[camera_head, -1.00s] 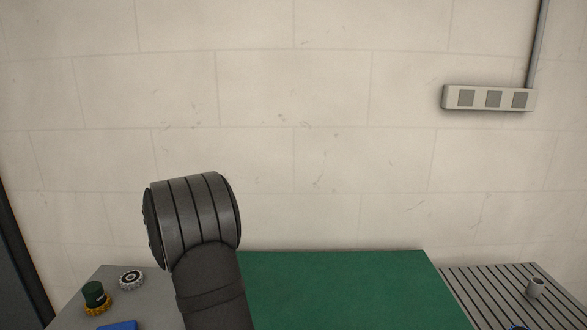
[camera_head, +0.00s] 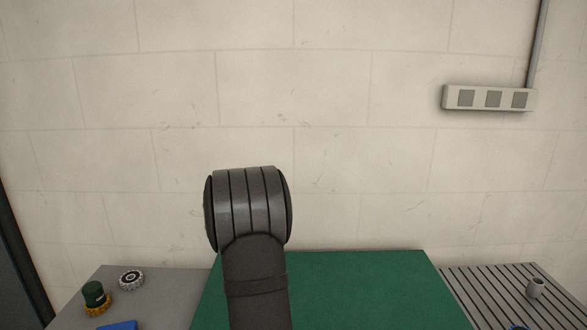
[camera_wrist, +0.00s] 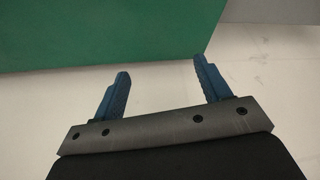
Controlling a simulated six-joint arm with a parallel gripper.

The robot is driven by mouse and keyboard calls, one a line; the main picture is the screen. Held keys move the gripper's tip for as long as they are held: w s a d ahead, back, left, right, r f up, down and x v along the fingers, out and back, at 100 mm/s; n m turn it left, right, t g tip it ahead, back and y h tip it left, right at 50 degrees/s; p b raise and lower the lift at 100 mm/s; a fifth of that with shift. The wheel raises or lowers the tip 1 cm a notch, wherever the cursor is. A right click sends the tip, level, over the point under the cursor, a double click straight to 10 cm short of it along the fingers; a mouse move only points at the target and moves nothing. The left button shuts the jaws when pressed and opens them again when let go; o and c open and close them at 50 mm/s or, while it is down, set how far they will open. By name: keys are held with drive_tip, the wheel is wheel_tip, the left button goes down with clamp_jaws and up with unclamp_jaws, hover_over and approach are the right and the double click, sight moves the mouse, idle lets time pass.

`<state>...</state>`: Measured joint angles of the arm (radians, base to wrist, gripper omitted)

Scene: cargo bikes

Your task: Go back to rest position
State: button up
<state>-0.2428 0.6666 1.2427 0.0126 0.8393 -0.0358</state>
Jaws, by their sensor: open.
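My gripper (camera_wrist: 160,83) shows in the wrist view with its two blue fingers spread apart and nothing between them. The floor or another pale surface lies behind the fingers, and the edge of the green mat (camera_wrist: 100,30) runs across above them. In the head view my arm's dark, rounded joint stands upright in front of the green mat (camera_head: 360,290), toward its left side. The gripper itself is hidden from the head view.
A grey surface on the left holds a dark green and yellow part (camera_head: 95,297), a toothed metal ring (camera_head: 132,280) and a blue object (camera_head: 118,325). The visible mat is clear.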

drive_tip(key=d+m, duration=0.1)
drive_tip(key=d, duration=0.9)
drive_tip(key=w+d+f+m+h, duration=0.1)
drive_tip(key=d+m, duration=0.1)
drive_tip(key=d, duration=0.8)
drive_tip(key=w+d+m+h, duration=0.1)
drive_tip(key=d+m, duration=0.1)
drive_tip(key=d, duration=0.8)
drive_tip(key=shift+w+d+f, duration=0.2)
drive_tip(key=shift+w+d, duration=0.05)
drive_tip(key=shift+d, duration=0.1)
drive_tip(key=shift+d+m, duration=0.3)
drive_tip(key=shift+d, duration=0.45)
